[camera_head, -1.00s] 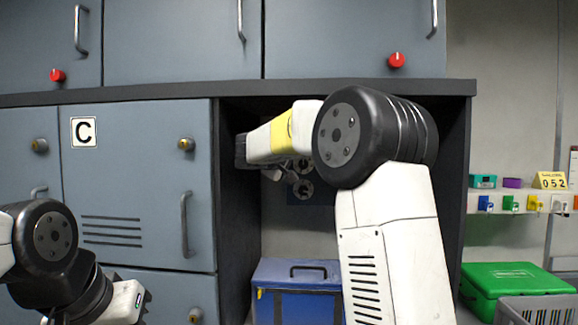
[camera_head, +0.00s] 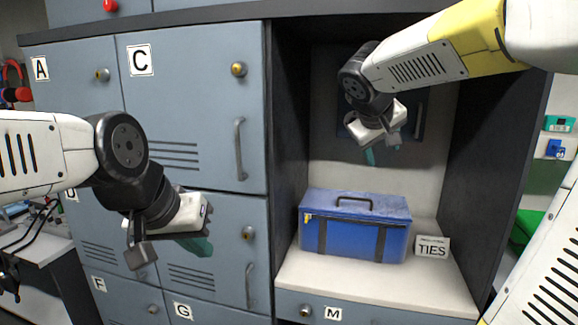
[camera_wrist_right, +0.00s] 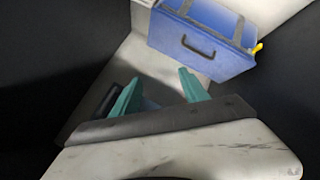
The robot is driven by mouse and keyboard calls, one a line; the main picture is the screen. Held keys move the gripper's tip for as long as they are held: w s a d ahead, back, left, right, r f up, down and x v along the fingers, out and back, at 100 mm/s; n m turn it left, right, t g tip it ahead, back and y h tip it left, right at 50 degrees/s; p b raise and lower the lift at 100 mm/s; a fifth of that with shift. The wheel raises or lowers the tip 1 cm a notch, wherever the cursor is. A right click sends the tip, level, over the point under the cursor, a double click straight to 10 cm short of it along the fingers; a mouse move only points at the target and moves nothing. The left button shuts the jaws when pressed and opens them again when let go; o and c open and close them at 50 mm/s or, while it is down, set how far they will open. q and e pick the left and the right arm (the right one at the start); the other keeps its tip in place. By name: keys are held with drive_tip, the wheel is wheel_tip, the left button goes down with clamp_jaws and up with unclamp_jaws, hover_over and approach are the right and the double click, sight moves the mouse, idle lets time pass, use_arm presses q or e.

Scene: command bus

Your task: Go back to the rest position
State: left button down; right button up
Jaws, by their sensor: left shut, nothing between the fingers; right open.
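My left gripper (camera_head: 197,246) hangs in front of the lower grey locker doors at the left. Its teal fingers look closed together and empty. My right gripper (camera_head: 381,152) is in front of the open bay, above the blue case, with its wrist bent downward. In the right wrist view its two teal fingers (camera_wrist_right: 160,92) stand apart with nothing between them. The blue case (camera_head: 355,226) sits on the pale shelf of the bay, apart from the right gripper; it also shows in the right wrist view (camera_wrist_right: 205,45).
A sign reading TIES (camera_head: 432,248) stands right of the case. Dark walls (camera_head: 290,130) border the bay. A desk with cables (camera_head: 35,245) is at the far left.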

drive_tip(key=s+a+f+m+y, duration=0.1)
drive_tip(key=s+a+f+y, duration=0.2)
drive_tip(key=s, duration=0.7)
drive_tip(key=s+a+f+m+g+y, duration=0.1)
drive_tip(key=s+a+f+y, duration=0.3)
drive_tip(key=s+f, duration=0.4)
drive_tip(key=s+a, duration=0.1)
drive_tip(key=s, duration=0.2)
drive_tip(key=shift+a+m+g, duration=0.3)
drive_tip(key=shift+a+m, duration=0.05)
drive_tip(key=shift+m, duration=0.05)
